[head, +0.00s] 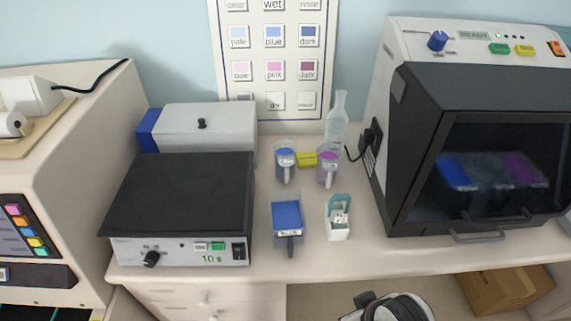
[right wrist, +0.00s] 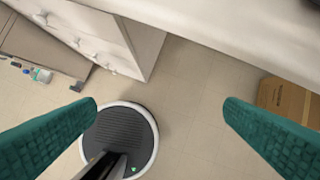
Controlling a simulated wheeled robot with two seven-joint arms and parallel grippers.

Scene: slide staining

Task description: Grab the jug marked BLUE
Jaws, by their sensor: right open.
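Two clear jugs with pale handles stand side by side at the back of the counter in the head view. The left jug (head: 286,163) holds blue liquid and the right jug (head: 327,168) holds purple liquid. I cannot read a marking on either. My right gripper (right wrist: 161,104) shows in the right wrist view, open and empty, with its teal fingers spread over the floor below the counter. No jug shows in that view, and neither gripper shows in the head view.
A blue tray (head: 287,214) with a dark handle and a small white-and-teal box (head: 338,220) stand in front of the jugs. A yellow block (head: 307,159) sits between them, a glass bottle (head: 337,120) behind. A black-topped device (head: 180,195) and dark-windowed cabinet (head: 420,85) flank them.

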